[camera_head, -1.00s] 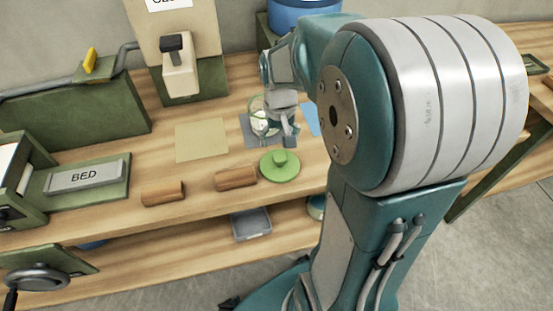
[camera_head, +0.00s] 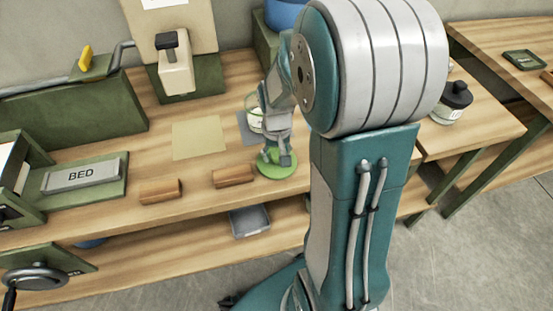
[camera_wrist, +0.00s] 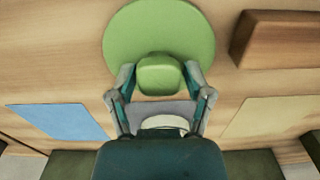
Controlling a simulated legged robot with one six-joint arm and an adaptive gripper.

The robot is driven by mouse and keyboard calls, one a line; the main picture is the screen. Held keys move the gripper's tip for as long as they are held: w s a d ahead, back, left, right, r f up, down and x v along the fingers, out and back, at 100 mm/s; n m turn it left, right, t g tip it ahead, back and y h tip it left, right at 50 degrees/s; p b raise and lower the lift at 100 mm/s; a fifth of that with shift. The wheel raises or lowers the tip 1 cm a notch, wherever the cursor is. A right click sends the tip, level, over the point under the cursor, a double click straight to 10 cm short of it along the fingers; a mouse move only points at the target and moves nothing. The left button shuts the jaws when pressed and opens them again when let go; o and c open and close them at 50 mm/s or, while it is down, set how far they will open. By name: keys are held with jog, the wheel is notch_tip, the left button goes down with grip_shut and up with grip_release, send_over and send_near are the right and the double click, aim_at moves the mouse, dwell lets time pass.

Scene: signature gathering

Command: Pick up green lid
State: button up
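The green lid (camera_head: 277,173), a flat disc with a raised knob, lies on the wooden workbench. In the wrist view the lid (camera_wrist: 160,22) is at top centre, with its knob (camera_wrist: 160,74) between my fingertips.
A clear jar (camera_head: 254,118) stands just behind my gripper. A wooden block (camera_head: 233,176) lies close left of the lid, another (camera_head: 160,190) farther left. A yellowish mat (camera_head: 198,138) lies flat on the bench. A dark-capped jar (camera_head: 452,103) stands right of my arm.

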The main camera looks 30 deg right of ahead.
jog(key=shift+c, duration=1.1)
jog(key=shift+r, duration=0.1)
